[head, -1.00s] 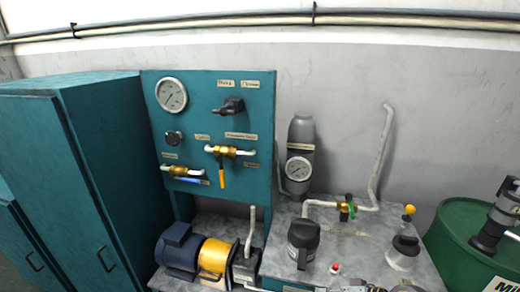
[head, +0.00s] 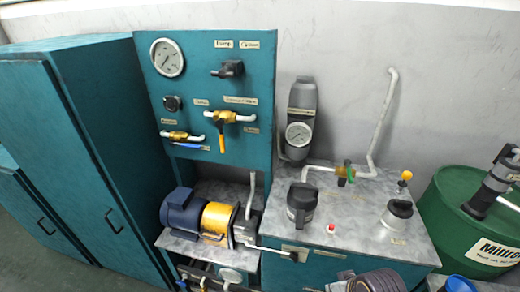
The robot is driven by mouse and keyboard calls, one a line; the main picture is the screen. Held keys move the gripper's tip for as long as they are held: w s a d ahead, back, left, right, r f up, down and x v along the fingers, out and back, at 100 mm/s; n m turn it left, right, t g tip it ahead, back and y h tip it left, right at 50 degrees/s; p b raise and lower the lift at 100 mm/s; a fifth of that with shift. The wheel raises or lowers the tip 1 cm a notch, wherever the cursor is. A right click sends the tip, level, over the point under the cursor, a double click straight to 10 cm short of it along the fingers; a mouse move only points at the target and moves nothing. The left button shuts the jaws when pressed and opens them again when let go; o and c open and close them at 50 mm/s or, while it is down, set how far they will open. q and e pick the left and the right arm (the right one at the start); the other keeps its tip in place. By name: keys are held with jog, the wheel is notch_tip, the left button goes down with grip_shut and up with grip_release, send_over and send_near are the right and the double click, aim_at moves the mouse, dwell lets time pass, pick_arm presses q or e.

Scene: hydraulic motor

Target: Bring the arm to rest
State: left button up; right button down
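Neither of my grippers can be made out in the head view. The hydraulic stand fills the middle: a teal panel (head: 253,60) with a round gauge (head: 168,58), a black switch (head: 229,69) and brass valves, one with a yellow lever (head: 222,138). Below it, a blue and yellow motor (head: 199,217) sits on a lower grey shelf. On the grey worktop (head: 345,225) stand a black-capped filler (head: 301,203), a red button (head: 331,228) and a grey cylinder with a gauge (head: 299,134).
Teal cabinets (head: 75,130) stand at the left. A green barrel (head: 450,215) with a pump (head: 492,187) stands at the right, with a blue container (head: 459,284) below it. A coiled hose (head: 377,281) shows at the bottom edge. Bare wall lies behind.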

notch_tip(320, 180, down, 31)
jog(key=s+d+g+h, duration=0.1)
jog(key=s+d, duration=0.2)
pick_arm(q)
jog(key=shift+w, duration=0.2)
pick_arm(e)
jog(key=s+d+f, duration=0.3)
jog(key=s+f, duration=0.7)
jog(key=s+d+f+g+h, duration=0.1)
jog(key=s+d+f, duration=0.3)
jog(key=s+f, duration=0.7)
jog(key=shift+s+f+n, duration=0.25)
jog(key=shift+n, duration=0.15)
pick_arm(q)
jog(key=shift+s, duration=0.1)
